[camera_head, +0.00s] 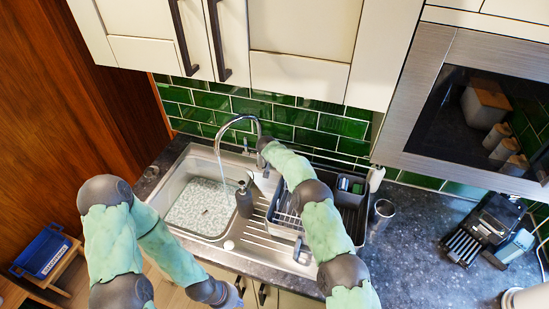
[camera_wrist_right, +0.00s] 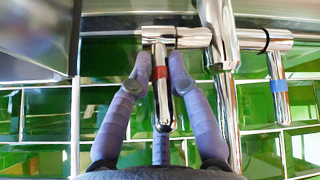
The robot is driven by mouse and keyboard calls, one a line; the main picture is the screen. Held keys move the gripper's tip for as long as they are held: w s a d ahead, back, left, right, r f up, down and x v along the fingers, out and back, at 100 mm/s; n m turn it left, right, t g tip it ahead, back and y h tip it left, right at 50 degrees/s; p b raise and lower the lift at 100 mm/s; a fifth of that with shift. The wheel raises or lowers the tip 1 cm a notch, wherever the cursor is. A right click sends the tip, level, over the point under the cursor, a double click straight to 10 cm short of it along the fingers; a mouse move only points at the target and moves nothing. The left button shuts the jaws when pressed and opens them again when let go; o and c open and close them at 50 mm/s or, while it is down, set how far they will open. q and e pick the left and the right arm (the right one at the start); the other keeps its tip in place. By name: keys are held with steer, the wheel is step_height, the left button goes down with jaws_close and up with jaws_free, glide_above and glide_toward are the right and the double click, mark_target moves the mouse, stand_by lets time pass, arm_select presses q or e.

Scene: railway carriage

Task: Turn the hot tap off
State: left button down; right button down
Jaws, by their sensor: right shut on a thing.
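The hot tap lever (camera_wrist_right: 163,100), chrome with a red band, shows in the right wrist view, hanging down from its horizontal chrome body. My right gripper (camera_wrist_right: 160,66) has one finger on each side of this lever, closed on it near the red band. The cold lever (camera_wrist_right: 278,92), with a blue band, is to the right and apart from my fingers. In the head view the curved chrome spout (camera_head: 237,119) arches over the sink (camera_head: 184,176); my right arm hides the levers there. My left gripper (camera_head: 236,291) is low at the counter's front edge, its fingers unclear.
A coffee machine (camera_head: 487,228) stands on the right counter. Cream cupboards (camera_head: 305,50) hang above the green tiles.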

steer(key=shift+w+a+r, duration=0.25)
steer(key=shift+w+r, duration=0.1)
steer(key=shift+r, duration=0.3)
steer(key=c, duration=1.4)
jaws_free()
steer(key=shift+o, duration=0.9)
steer(key=shift+a+f, duration=0.1)
steer(key=shift+s+f, duration=0.1)
steer(key=shift+f, duration=0.25)
steer(key=shift+s, duration=0.1)
steer(key=v, duration=1.2)
